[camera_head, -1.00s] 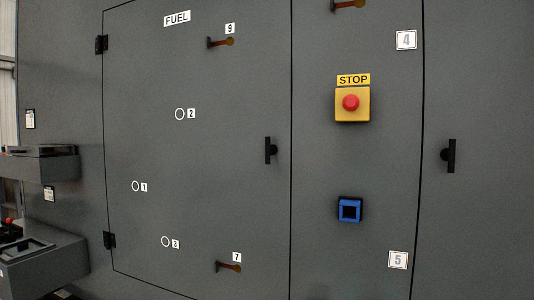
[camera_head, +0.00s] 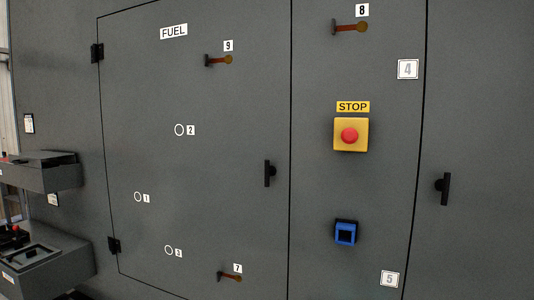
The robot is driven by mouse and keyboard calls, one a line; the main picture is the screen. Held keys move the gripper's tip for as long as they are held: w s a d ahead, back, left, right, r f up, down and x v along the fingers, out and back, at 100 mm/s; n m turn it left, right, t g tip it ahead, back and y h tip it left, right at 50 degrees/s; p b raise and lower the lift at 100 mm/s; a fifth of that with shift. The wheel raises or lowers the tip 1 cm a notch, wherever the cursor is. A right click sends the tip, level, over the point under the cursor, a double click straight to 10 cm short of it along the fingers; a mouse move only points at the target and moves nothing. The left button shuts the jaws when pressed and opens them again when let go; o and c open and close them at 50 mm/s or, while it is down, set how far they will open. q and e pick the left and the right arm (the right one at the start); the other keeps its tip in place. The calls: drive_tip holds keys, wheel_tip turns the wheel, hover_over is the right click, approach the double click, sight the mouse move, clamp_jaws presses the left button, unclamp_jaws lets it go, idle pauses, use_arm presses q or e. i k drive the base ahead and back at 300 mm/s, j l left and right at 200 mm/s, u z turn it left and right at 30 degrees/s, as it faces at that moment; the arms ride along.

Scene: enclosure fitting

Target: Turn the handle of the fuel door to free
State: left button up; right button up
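The fuel door (camera_head: 220,200) is a large grey panel, shut flush, with a FUEL label (camera_head: 174,31) near its top and hinges on its left edge. Its handle (camera_head: 268,173) is a small black bar near the right edge, standing upright. Neither of my grippers shows in the head view.
Orange-tipped levers stick out by the labels 9 (camera_head: 219,60), 7 (camera_head: 230,278) and 8 (camera_head: 350,27). Right of the door are a yellow box with a red stop button (camera_head: 349,135) and a blue square fitting (camera_head: 346,232). Another black handle (camera_head: 443,189) is farther right.

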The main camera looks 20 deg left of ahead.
sight(268, 171)
drive_tip(key=i+l+u, duration=0.15)
drive_tip(key=i+u, duration=0.2)
drive_tip(key=i, duration=0.15)
drive_tip(key=i+l+u, duration=0.3)
drive_tip(key=i, duration=0.2)
